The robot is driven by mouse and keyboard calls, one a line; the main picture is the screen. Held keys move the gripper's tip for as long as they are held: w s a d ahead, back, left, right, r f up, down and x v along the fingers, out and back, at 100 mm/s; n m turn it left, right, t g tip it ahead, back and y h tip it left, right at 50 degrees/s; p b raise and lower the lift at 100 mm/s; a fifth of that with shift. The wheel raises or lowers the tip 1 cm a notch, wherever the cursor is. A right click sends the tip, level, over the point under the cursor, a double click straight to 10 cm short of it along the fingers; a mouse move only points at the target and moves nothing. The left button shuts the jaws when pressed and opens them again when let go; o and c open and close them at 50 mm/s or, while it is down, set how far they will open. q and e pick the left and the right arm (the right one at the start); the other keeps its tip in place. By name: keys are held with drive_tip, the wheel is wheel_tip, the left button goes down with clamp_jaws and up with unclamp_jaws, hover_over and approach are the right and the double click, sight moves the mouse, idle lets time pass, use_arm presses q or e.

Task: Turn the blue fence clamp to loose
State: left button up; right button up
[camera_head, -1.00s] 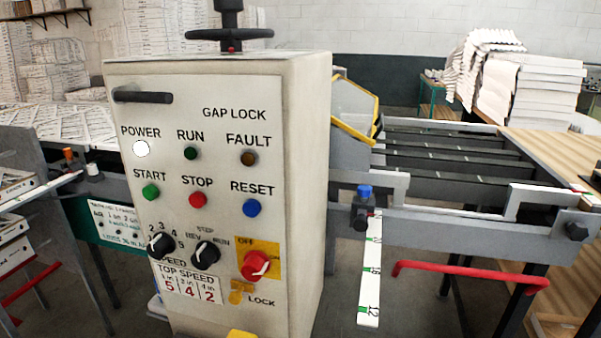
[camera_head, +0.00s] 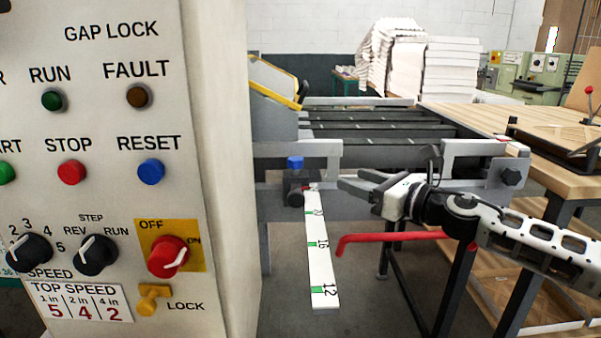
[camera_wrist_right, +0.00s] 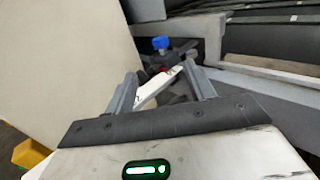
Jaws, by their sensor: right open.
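The blue fence clamp (camera_head: 295,163) is a small blue knob on a dark block at the left end of the grey rail, just right of the control cabinet. It also shows in the right wrist view (camera_wrist_right: 161,43), ahead of the fingers. A white scale strip (camera_head: 320,262) with green marks extends from below the clamp toward me. My right gripper (camera_head: 352,187) comes in from the right, open and empty, with its fingertips to the right of the clamp and apart from it. In the right wrist view its two fingers (camera_wrist_right: 160,88) stand apart with the strip between them. My left gripper is not visible.
The control cabinet (camera_head: 222,190) stands close on the left with buttons and knobs. A red bar (camera_head: 390,237) runs below my right gripper. A wooden table (camera_head: 480,120) is at the right. Dark conveyor bars (camera_head: 380,132) lie behind the rail.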

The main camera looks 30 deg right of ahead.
approach(302, 161)
drive_tip(key=shift+w, duration=1.15)
drive_tip(key=p+x, duration=0.1)
drive_tip(key=x, duration=0.1)
drive_tip(key=p+x, duration=0.1)
drive_tip(key=x, duration=0.1)
drive_tip(key=p+x, duration=0.2)
drive_tip(key=shift+w+a+r, duration=0.15)
drive_tip(key=shift+w+a, duration=0.15)
drive_tip(key=shift+a, duration=0.05)
drive_tip(key=shift+w+a, duration=0.2)
drive_tip(key=shift+w, duration=0.5)
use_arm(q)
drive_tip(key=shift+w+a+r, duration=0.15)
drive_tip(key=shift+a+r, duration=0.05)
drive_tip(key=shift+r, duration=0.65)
use_arm(e)
drive_tip(key=shift+c, duration=0.2)
